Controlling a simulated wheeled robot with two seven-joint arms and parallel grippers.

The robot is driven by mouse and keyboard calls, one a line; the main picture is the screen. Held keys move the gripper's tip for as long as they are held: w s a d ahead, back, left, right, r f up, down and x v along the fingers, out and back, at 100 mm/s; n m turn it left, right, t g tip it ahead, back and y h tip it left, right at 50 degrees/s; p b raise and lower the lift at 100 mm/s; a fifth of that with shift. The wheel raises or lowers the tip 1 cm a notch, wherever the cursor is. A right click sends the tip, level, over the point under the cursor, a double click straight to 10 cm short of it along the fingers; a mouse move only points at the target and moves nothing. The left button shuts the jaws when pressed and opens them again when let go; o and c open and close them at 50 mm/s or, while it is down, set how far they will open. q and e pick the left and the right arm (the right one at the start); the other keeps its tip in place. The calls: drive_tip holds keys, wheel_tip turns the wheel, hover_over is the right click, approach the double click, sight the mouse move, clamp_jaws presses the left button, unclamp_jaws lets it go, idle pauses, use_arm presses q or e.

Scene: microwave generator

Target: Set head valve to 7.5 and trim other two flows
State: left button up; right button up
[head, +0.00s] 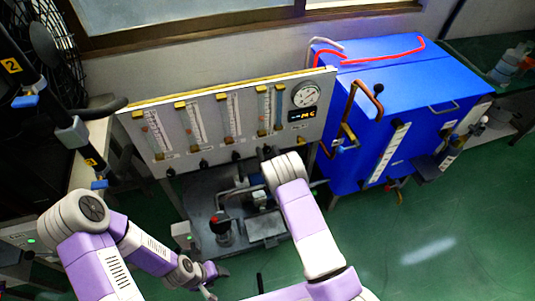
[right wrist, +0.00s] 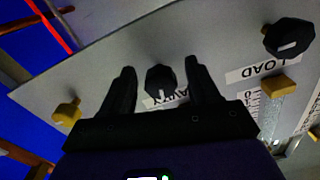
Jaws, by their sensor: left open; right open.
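A grey flow panel (head: 215,139) carries upright flow tubes, with black knobs below them. My right gripper (head: 266,153) is at the panel's lower right; the wrist hides much of it in the head view. In the right wrist view, the open fingers (right wrist: 160,76) stand either side of a black knob (right wrist: 160,81) with a partly hidden label, apparently CAVITY. Contact cannot be told. Another knob (right wrist: 288,37), beside a LOAD label (right wrist: 257,70), is to the right. No HEAD label is readable. My left gripper (head: 209,291) is low, away from the panel, partly hidden.
A round gauge (head: 305,95) and an orange-lit display (head: 302,114) sit at the panel's upper right. A blue tank (head: 395,75) with pipes stands to the right. Dark equipment (head: 205,190) lies below the panel. Green floor (head: 440,225) is clear at right.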

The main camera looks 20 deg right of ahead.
drive_tip(key=shift+c, duration=0.2)
drive_tip(key=c, duration=0.9)
drive_tip(key=shift+c, duration=0.3)
drive_tip(key=shift+f, duration=0.15)
idle(0.4)
drive_tip(key=o, duration=1)
drive_tip(key=shift+c, duration=0.2)
drive_tip(key=shift+o, duration=0.2)
drive_tip(key=shift+s, duration=0.1)
